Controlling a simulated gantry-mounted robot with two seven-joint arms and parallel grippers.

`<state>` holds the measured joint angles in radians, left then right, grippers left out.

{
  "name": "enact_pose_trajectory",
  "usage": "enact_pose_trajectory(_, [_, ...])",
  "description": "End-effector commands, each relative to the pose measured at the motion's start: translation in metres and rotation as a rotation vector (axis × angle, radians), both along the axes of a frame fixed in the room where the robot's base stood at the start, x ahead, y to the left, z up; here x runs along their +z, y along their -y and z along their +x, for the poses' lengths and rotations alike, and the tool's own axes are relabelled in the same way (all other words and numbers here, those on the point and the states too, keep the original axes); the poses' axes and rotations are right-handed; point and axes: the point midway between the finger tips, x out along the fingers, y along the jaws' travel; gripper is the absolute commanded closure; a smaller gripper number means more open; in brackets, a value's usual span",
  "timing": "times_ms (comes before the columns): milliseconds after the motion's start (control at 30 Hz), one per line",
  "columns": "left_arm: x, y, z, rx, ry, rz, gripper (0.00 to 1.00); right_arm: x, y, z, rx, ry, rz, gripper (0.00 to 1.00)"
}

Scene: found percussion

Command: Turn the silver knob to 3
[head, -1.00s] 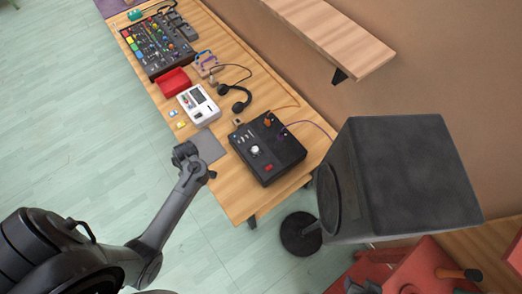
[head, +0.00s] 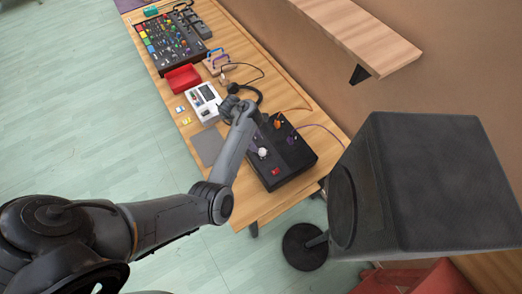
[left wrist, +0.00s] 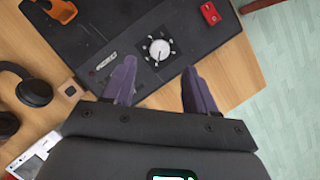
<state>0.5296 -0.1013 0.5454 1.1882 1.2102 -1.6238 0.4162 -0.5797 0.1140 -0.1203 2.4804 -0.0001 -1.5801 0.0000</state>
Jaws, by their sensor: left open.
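The silver knob (left wrist: 159,49) sits on a dial with white marks around it, on top of a black box (left wrist: 205,25). In the head view the knob (head: 262,152) shows as a pale round spot on the black box (head: 296,155). My left gripper (left wrist: 158,75) is open and empty, with its two purple fingers apart. In the left wrist view the knob lies just beyond the fingertips, between their lines, and the gripper looks apart from it. In the head view the left gripper (head: 252,140) is over the box's left side, partly hidden by my arm. My right gripper is not in view.
A red switch (left wrist: 210,13) and an orange part (left wrist: 60,10) are on the box. Headphones (left wrist: 34,92) lie beside it. A white device (head: 204,103), red tray (head: 183,79) and mixer (head: 172,42) stand farther along the table. A large dark speaker (head: 440,185) stands at right.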

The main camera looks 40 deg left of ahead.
Motion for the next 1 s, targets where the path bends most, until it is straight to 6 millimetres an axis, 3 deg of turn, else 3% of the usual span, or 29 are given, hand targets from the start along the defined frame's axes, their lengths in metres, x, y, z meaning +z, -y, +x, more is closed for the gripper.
enact_pose_trajectory(100, [-0.023, 0.009, 0.004, -0.003, 0.0, -0.003, 0.43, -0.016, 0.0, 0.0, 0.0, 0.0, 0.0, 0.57])
enact_pose_trajectory(400, [-0.056, 0.02, 0.011, -0.003, 0.001, -0.001, 0.43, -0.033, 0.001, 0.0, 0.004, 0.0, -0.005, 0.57])
enact_pose_trajectory(867, [-0.062, 0.023, 0.012, -0.002, 0.001, 0.0, 0.43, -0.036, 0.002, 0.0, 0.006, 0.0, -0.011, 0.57])
enact_pose_trajectory(1000, [-0.062, 0.023, 0.012, -0.002, 0.0, 0.001, 0.63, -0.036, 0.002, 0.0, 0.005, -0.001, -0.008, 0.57])
